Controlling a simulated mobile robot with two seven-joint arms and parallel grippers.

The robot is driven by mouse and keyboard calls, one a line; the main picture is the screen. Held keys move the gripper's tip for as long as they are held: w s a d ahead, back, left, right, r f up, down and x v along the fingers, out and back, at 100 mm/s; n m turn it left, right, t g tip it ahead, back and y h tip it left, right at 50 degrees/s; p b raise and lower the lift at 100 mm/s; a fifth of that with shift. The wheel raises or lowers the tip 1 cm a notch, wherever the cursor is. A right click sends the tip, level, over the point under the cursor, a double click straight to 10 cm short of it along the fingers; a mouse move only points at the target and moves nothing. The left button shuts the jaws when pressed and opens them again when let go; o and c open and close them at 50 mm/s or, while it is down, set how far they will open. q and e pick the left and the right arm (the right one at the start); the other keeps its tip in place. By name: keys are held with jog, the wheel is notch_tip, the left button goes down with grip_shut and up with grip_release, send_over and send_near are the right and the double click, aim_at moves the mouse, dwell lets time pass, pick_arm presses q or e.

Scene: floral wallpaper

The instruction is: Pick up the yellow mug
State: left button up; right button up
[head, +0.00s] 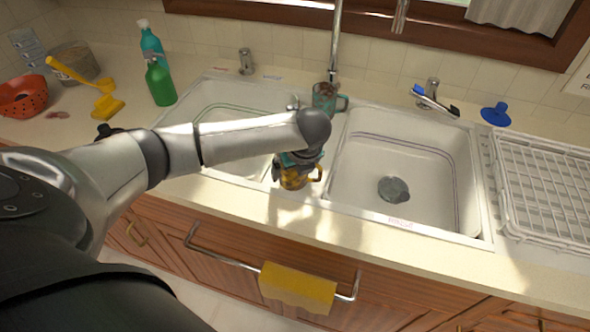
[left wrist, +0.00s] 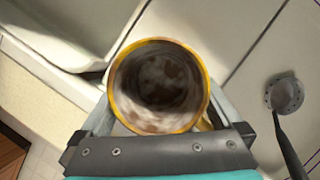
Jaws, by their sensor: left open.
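The yellow mug (head: 292,181) is at the front of the divider between the two sink basins, its handle to the right in the head view. In the left wrist view I look down into the mug (left wrist: 160,88); it has a yellow rim and a mottled brown and grey inside. My left gripper (head: 296,160) is over the mug and hides its upper part in the head view. In the left wrist view the open left gripper (left wrist: 160,105) has a finger on each side of the mug. Whether the fingers touch it I cannot tell. My right gripper is not in view.
A teal mug (head: 328,98) stands at the back of the divider near the faucet (head: 335,45). Green (head: 160,84) and teal (head: 151,43) bottles stand back left. A white dish rack (head: 545,190) is at right. A yellow cloth (head: 298,287) hangs on the front rail.

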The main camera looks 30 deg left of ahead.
pick_arm(q)
jog(key=shift+c, duration=0.2)
jog(key=c, duration=1.3)
jog(key=shift+r, duration=0.15)
